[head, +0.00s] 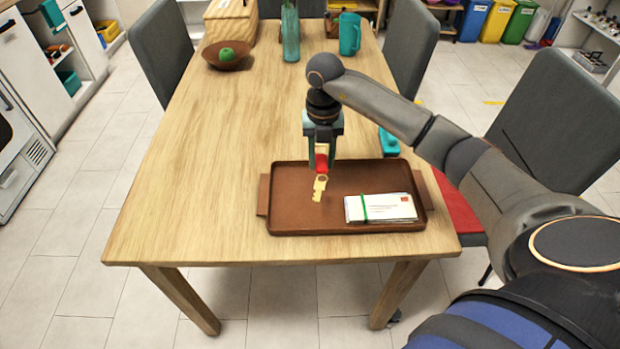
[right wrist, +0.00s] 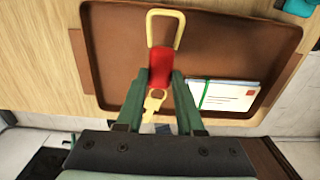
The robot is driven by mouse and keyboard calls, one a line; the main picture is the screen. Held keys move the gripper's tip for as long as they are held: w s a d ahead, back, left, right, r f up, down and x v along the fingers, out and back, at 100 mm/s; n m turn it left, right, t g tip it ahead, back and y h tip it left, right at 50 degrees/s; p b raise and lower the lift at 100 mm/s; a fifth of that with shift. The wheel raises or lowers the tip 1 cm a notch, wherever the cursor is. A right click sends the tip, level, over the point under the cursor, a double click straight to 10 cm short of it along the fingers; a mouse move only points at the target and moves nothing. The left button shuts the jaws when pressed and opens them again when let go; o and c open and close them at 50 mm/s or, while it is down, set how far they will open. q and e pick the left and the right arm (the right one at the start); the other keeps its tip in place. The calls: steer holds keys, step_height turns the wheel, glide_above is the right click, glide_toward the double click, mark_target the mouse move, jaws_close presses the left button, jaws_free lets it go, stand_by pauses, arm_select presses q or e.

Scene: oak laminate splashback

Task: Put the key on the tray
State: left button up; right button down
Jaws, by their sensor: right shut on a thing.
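The key (head: 319,187) is yellow with a red part (head: 321,158) at its upper end. My right gripper (head: 321,160) is shut on the red part, and the key hangs down from it over the tray. In the right wrist view the key (right wrist: 154,99) shows between the fingers (right wrist: 160,82), with a yellow loop (right wrist: 165,25) beyond the red part. The brown tray (head: 290,215) lies on the table near its front edge. Whether the key's tip touches the tray floor I cannot tell. My left gripper is not in view.
A banded stack of white envelopes (head: 390,207) lies in the tray's right part; its left part is bare. A teal object (head: 388,143) sits behind the tray. A bowl with a green fruit (head: 227,60), a teal vase (head: 291,35) and a teal mug (head: 350,35) stand at the far end.

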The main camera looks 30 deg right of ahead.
mark_target(309, 193)
steer(key=f, duration=0.1)
steer(key=a+f, duration=0.2)
steer(key=shift+w+a+f, duration=0.1)
steer(key=shift+w+a, duration=0.15)
steer(key=shift+a+f, duration=0.15)
steer(key=shift+f, duration=0.8)
steer(key=shift+a+f, duration=0.15)
steer(key=shift+f, duration=0.75)
steer(key=shift+f, duration=0.2)
steer(key=c, duration=0.5)
jaws_free()
steer(key=shift+c, duration=0.2)
steer(key=shift+r, duration=0.1)
step_height(309, 193, up, 12)
steer(key=shift+r, duration=0.15)
